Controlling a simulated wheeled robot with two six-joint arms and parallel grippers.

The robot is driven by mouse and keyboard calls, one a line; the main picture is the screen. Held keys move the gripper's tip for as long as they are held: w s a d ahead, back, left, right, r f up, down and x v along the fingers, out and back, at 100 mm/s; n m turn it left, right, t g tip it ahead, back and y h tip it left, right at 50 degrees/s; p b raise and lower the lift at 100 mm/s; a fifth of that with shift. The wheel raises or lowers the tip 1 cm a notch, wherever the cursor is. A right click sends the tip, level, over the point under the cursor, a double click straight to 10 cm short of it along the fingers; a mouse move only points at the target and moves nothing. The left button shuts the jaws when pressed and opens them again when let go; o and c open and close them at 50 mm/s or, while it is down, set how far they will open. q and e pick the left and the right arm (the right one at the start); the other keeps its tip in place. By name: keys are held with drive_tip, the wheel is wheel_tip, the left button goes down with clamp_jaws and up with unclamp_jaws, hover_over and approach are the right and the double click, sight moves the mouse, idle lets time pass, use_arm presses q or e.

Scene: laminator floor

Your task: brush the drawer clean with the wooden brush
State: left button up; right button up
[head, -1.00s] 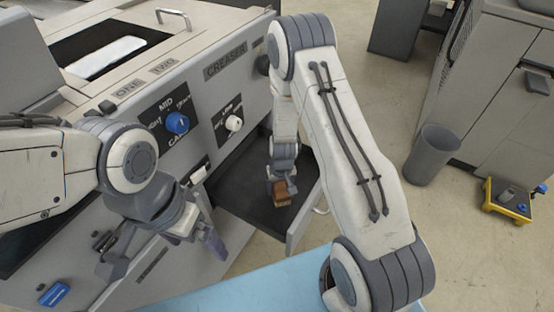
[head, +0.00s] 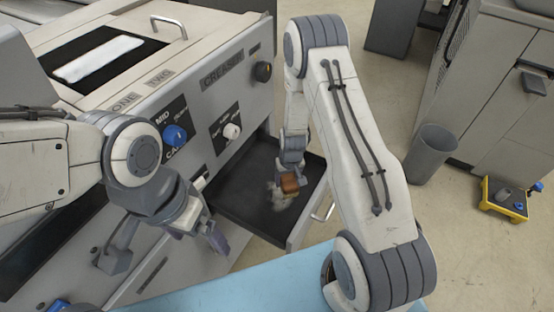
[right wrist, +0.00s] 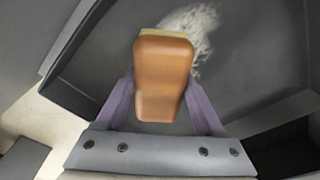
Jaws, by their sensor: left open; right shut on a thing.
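The open drawer (head: 243,207) with a dark floor sticks out from the front of the grey machine. My right gripper (head: 289,183) is inside the drawer's outline and shut on the wooden brush (head: 291,186). In the right wrist view the brush (right wrist: 163,75) shows its orange-brown wood between the two purple fingers, with a pale strip at its far edge. Pale grey dust (right wrist: 196,32) lies on the drawer floor just beyond the brush; it also shows beside the brush in the head view (head: 279,203). Whether the bristles touch the floor is hidden. My left gripper (head: 217,240) is open and empty, left of the drawer.
The machine (head: 235,92) has a blue knob (head: 174,136) and a white knob (head: 232,131) above the drawer. A light blue surface (head: 245,283) lies in front.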

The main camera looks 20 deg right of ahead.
drive_tip(key=shift+r+p, duration=2.3)
drive_tip(key=shift+r, duration=0.6)
drive_tip(key=shift+w, duration=0.1)
